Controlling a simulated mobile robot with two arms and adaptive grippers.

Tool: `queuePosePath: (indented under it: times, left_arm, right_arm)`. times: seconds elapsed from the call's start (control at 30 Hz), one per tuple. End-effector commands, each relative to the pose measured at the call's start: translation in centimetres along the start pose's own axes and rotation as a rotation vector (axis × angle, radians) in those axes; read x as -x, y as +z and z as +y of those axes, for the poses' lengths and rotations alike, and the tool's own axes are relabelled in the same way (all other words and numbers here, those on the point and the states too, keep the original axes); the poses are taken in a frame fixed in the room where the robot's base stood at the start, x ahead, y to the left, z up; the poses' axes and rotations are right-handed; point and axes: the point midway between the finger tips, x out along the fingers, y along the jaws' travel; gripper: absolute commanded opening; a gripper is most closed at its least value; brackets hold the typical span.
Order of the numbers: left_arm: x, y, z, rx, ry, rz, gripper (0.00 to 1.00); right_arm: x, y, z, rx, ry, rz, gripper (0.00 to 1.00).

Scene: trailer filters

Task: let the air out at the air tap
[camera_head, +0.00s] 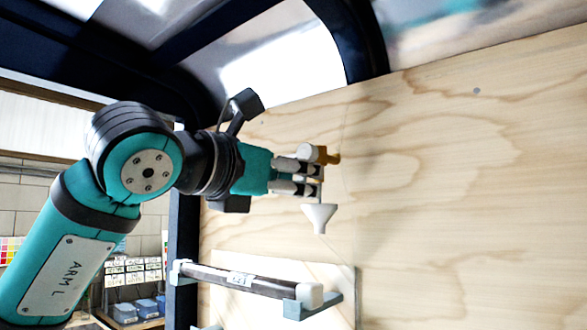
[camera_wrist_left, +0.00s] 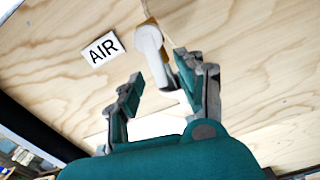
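The air tap (camera_head: 313,152) is on the plywood wall in the head view, with a white-grey body and a brass-coloured part. In the left wrist view its pale lever (camera_wrist_left: 150,45) shows beside a white label reading AIR (camera_wrist_left: 102,48). My left gripper (camera_head: 318,178) is at the tap. In the left wrist view, its fingers (camera_wrist_left: 158,88) are apart, with the lower end of the lever between them, close to the right-hand finger. I cannot tell whether they touch. A small white funnel (camera_head: 320,217) is just below the gripper. My right gripper is not in view.
A dark tube (camera_head: 238,281) with pale ends and a label sits on grey-blue brackets below the gripper. The plywood wall (camera_head: 470,190) is bare to the right. A dark frame (camera_head: 185,240) stands at left, with blue bins (camera_head: 125,312) beyond it.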

Motion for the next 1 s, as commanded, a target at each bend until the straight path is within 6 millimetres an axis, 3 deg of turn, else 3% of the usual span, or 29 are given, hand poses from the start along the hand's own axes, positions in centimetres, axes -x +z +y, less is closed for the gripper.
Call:
queuePosePath:
  times: [0.27,0.57,1.0]
  left_arm:
    - [-0.12,-0.03,-0.01,0.0,0.0,0.0,0.37]
    - [-0.08,-0.01,0.0,0.0,0.0,-0.001,0.0]
    - [-0.03,0.04,0.26,-0.051,0.002,-0.003,0.0]
  right_arm:
    - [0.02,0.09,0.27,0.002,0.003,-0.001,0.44]
    - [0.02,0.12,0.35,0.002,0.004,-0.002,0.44]
    - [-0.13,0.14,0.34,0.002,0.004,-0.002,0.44]
